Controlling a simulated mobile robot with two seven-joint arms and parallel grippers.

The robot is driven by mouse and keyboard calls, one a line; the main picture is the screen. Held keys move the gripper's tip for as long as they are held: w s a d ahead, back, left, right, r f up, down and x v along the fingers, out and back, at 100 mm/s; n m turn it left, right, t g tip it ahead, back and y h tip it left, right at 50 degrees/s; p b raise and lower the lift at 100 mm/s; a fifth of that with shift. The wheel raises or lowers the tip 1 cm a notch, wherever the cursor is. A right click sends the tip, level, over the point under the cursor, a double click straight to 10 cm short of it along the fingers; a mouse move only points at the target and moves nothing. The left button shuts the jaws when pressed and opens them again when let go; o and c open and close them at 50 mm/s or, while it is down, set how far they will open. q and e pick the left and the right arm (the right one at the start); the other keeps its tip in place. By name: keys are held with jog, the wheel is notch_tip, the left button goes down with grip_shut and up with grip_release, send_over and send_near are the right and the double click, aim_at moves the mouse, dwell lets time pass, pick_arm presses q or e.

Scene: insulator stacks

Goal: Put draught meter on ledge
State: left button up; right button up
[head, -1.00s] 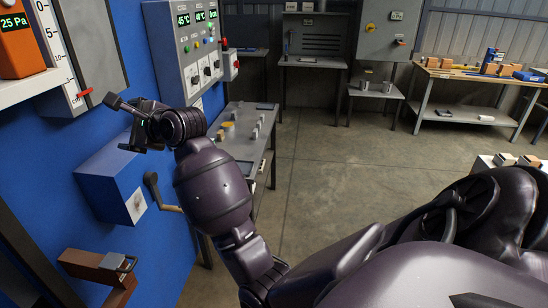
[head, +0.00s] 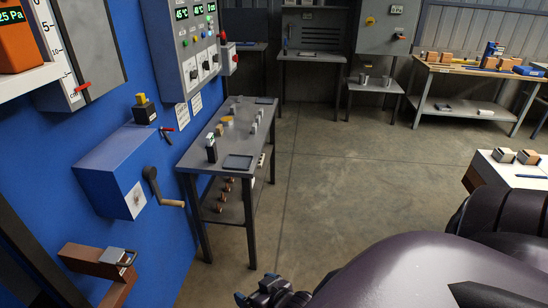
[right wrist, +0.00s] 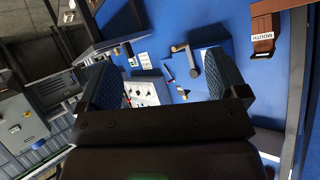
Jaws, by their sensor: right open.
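The draught meter (head: 16,45) is an orange box with a green display ending in "25 Pa", at the left edge of the head view, partly cut off. It stands upright on the white ledge (head: 30,82) on the blue wall. My right gripper (head: 272,293) is low at the bottom of the head view, well apart from the meter. In the right wrist view its two fingers (right wrist: 166,88) are spread with nothing held between them. My left gripper does not show.
A blue box with a crank (head: 118,170) and a brown bracket (head: 97,262) stick out from the wall. A grey control panel (head: 185,50) hangs farther along. A grey table (head: 205,150) with small items stands beside the wall. The floor in the middle is clear.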

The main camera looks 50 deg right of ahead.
jog(key=s+f+n, duration=0.2)
jog(key=s+n, duration=0.1)
jog(key=s, duration=0.3)
jog(key=shift+s+a+f, duration=0.3)
jog(key=shift+a, duration=0.1)
pick_arm(q)
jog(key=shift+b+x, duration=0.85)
jog(key=shift+b, duration=0.65)
pick_arm(e)
jog(key=shift+w+f, duration=0.55)
jog(key=shift+f, duration=0.15)
